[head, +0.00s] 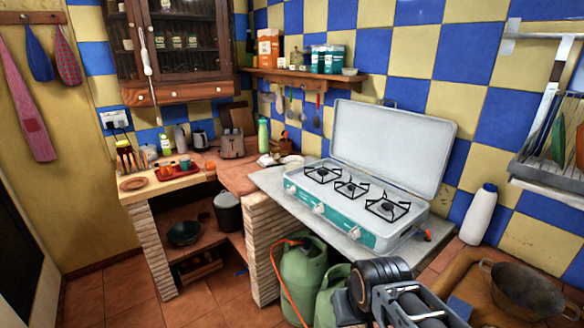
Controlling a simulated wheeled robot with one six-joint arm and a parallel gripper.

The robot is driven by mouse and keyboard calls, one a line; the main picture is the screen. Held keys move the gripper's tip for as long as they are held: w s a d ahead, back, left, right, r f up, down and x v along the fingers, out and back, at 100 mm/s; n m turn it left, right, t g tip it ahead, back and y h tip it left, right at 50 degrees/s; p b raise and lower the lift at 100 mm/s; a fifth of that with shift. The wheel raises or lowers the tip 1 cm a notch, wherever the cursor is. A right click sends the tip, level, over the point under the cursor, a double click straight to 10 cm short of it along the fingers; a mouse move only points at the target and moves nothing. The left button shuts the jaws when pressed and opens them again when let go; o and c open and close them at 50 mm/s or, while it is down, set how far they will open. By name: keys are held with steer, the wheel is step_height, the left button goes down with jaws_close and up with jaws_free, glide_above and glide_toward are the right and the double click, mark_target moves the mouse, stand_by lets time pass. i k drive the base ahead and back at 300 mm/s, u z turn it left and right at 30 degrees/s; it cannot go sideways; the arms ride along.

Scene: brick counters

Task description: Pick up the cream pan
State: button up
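No pan that is clearly cream shows in the head view. A wide grey-brown pan (524,291) with a handle stands on the brown surface at the lower right. A small pale item (268,160) lies on the counter left of the stove, too small to tell what it is. A dark green bowl or pan (185,233) sits on the shelf under the left counter. Part of my arm shows at the bottom right, left of the grey-brown pan. My gripper's fingers are not in view.
A white and teal camping stove (345,200), lid raised, fills the middle counter. Green gas bottles (303,275) stand below it. A white bottle (479,214) stands to its right. A dish rack (555,140) hangs at right. Tiled floor (195,305) is open at lower left.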

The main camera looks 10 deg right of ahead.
mark_target(291, 162)
steer(key=k, duration=0.6)
steer(key=u, duration=0.5)
steer(key=i, duration=1.35)
steer(key=u, duration=0.3)
steer(key=i, duration=1.9)
steer(key=z, duration=0.35)
